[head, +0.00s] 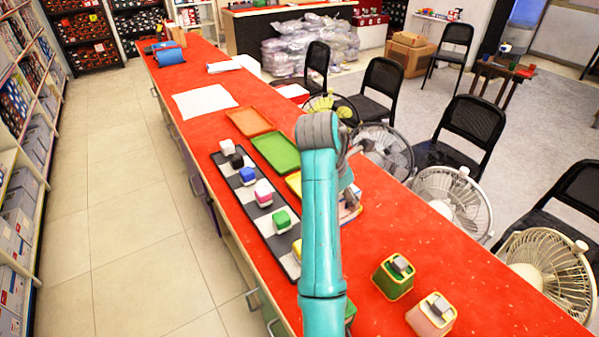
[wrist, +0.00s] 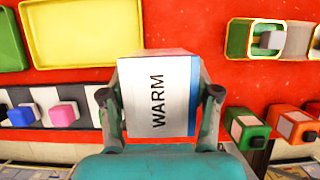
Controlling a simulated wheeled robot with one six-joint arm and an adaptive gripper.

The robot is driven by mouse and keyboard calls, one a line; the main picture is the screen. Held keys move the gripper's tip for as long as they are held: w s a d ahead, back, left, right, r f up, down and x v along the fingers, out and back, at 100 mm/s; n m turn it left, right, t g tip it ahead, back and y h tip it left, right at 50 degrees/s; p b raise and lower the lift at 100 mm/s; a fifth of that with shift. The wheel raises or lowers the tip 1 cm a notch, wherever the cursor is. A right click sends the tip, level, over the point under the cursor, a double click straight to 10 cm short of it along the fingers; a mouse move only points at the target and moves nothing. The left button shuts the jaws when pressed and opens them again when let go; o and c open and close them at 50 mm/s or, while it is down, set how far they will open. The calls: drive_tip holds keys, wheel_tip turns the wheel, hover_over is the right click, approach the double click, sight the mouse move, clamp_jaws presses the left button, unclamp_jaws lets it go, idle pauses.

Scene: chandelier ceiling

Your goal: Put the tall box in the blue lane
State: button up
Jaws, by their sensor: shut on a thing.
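My gripper (wrist: 160,95) is shut on a white box (wrist: 158,75) with the word WARM and a blue stripe along its right edge. The fingers press on its left and right sides. In the head view my arm hides most of the gripper and the box. An orange tray (head: 250,122), a green tray (head: 264,141) and a yellow tray (head: 292,180) lie in a row on the red counter (head: 190,80). The yellow tray also shows in the wrist view (wrist: 85,35), left of the held box. I cannot make out a blue lane.
A black and pale checkered board (head: 234,182) with several coloured blocks lies left of the trays. A green container (head: 386,284) and a pink container (head: 425,322) stand at the near right. Fans (head: 452,200) and black chairs (head: 468,130) line the right side.

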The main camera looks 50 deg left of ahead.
drive_tip(key=shift+f, duration=5)
drive_tip(key=o, duration=1.4)
drive_tip(key=shift+f, duration=0.1)
